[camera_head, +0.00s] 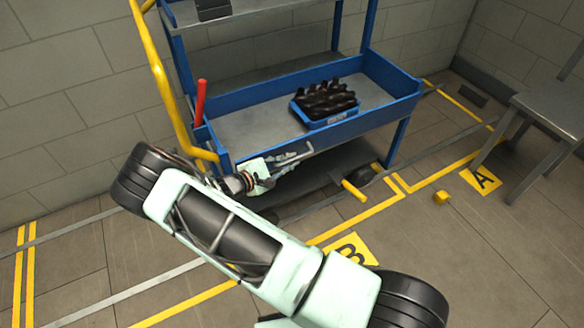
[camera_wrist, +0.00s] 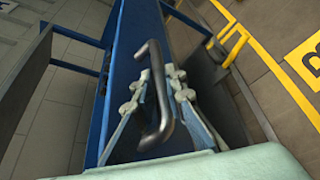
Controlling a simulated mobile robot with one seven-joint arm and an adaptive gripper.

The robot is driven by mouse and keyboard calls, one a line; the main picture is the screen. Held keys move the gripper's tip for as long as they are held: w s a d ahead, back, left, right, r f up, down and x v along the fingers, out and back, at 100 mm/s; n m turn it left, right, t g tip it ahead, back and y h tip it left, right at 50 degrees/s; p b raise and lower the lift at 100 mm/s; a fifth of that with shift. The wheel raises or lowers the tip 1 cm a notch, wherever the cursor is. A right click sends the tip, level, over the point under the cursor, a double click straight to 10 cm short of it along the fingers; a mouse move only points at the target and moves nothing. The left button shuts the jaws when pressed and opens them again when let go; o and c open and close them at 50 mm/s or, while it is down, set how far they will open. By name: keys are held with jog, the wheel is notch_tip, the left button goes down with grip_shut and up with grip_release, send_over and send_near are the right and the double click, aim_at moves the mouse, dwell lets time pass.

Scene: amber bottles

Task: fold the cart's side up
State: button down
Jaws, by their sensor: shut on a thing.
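The blue cart (camera_head: 265,118) stands against the wall, with a grey deck and blue sides. Its long near side (camera_head: 375,119) runs along the front edge; I cannot tell its exact tilt. The side also shows as a blue panel in the wrist view (camera_wrist: 125,45). A dark grey bar handle (camera_wrist: 153,60) is on this side. My gripper (camera_head: 290,165) is at the left half of the side. In the wrist view my gripper (camera_wrist: 161,92) has one finger on each side of the handle, shut on it. My arm hides part of the lower cart.
A blue crate (camera_head: 330,122) of dark bottles sits on the deck. A red stick (camera_head: 200,102) and yellow push bar (camera_head: 160,75) are at the left end. A grey chair (camera_head: 548,108) stands right. A small yellow block (camera_head: 441,197) lies on the open, marked floor.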

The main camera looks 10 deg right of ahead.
jog(key=shift+w+a+r+n, duration=0.15)
jog(key=shift+w+r, duration=0.2)
jog(key=shift+w, duration=0.1)
jog(key=shift+w+a+r+n, duration=0.15)
jog(key=shift+w+r, duration=0.15)
jog(key=shift+w, duration=0.15)
jog(key=shift+w+r+b, duration=0.1)
jog(key=shift+b, duration=0.2)
jog(key=c, duration=2.2)
grip_release()
jog(key=shift+c, duration=0.2)
jog(key=shift+a, duration=0.15)
jog(key=v, duration=1.1)
jog(key=shift+a+r, duration=0.25)
jog(key=shift+a, duration=0.05)
